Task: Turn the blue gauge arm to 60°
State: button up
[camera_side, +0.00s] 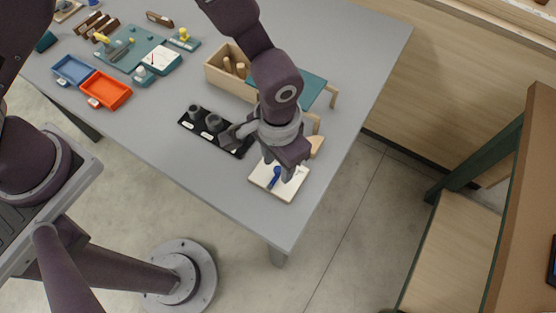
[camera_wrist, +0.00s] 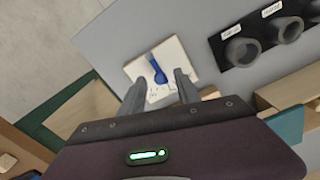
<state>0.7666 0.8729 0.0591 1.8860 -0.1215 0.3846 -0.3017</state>
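The blue gauge arm (camera_side: 275,177) lies on a white square gauge board (camera_side: 263,185) near the front right corner of the grey table. In the wrist view the blue gauge arm (camera_wrist: 155,66) is on the white board (camera_wrist: 176,52), with small dark marks near its lower end. My gripper (camera_side: 277,174) is over the board; in the wrist view my gripper (camera_wrist: 158,82) shows two fingers spread apart, with the blue arm showing between and beyond them. It is open and appears empty. I cannot tell whether a finger touches the blue arm or read its angle.
A black strip with dark round holders (camera_side: 212,124) lies left of the board. A wooden box with pegs (camera_side: 228,76) and a green-topped stool form (camera_side: 305,88) stand behind. Orange (camera_side: 105,91) and blue (camera_side: 73,70) trays are farther left. The table edge is close to the board.

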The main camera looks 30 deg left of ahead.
notch_tip(320, 180, up, 7)
jog(key=shift+r, duration=0.1)
dwell(0.3)
notch_tip(320, 180, up, 7)
send_over(278, 168)
jog(key=w+a, duration=0.2)
jog(key=a, duration=0.2)
jog(key=s+a+r+n+t+h, duration=0.1)
jog(key=s+a+r+n+t, duration=0.1)
jog(key=a+r, duration=0.75)
jog(key=s+a+r+n+t+y, duration=0.1)
jog(key=s+a+r+t, duration=0.2)
jog(key=s+a, duration=0.8)
notch_tip(278, 168, up, 3)
jog(key=shift+s+a+f+n+t, duration=0.1)
jog(key=shift+s+a+n+t, duration=0.2)
jog(key=shift+s, duration=0.25)
jog(key=shift+c, duration=0.2)
